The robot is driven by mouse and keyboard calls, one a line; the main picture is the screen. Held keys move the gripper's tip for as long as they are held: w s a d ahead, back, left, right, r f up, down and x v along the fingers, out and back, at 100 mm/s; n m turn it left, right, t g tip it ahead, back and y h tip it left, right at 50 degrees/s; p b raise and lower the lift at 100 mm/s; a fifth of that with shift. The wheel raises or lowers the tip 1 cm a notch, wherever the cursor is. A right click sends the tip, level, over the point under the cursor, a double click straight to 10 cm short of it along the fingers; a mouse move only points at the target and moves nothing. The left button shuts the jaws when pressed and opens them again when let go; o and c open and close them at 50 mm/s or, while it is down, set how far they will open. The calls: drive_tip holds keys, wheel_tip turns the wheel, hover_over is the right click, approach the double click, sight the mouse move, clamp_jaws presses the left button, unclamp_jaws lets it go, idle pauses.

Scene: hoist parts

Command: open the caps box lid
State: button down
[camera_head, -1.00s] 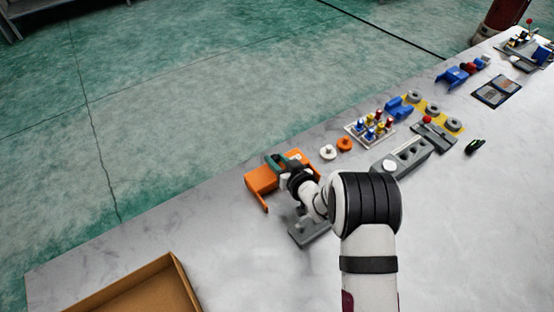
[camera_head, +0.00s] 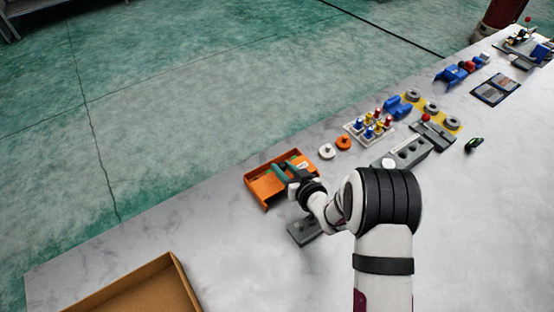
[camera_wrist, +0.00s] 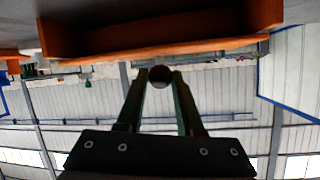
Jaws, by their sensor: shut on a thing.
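The orange caps box (camera_head: 262,193) sits at the table's far edge, left of centre in the head view. Its walls and part of its inside show. In the wrist view the orange box (camera_wrist: 262,14) spans the top, with a dark hollow and a long, thin orange strip along its lower side. I cannot tell whether that strip is the lid or a wall. My gripper (camera_head: 284,170) is over the box. In the wrist view my gripper (camera_wrist: 160,84) has its fingertips shut on a dark round knob (camera_wrist: 160,75), which looks like the lid's knob; its attachment is unclear.
A grey block (camera_head: 304,230) lies just in front of the box, under my arm. A white cap (camera_head: 327,151) and an orange cap (camera_head: 343,142) lie to the right. Further right are a tray of small coloured parts (camera_head: 370,128) and a grey holed block (camera_head: 408,150). A cardboard box (camera_head: 150,285) stands at front left.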

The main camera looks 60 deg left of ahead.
drive_tip(key=shift+d, duration=1.1)
drive_tip(key=c, duration=0.6)
unclamp_jaws()
drive_tip(key=shift+o, duration=0.2)
drive_tip(key=v, duration=1.6)
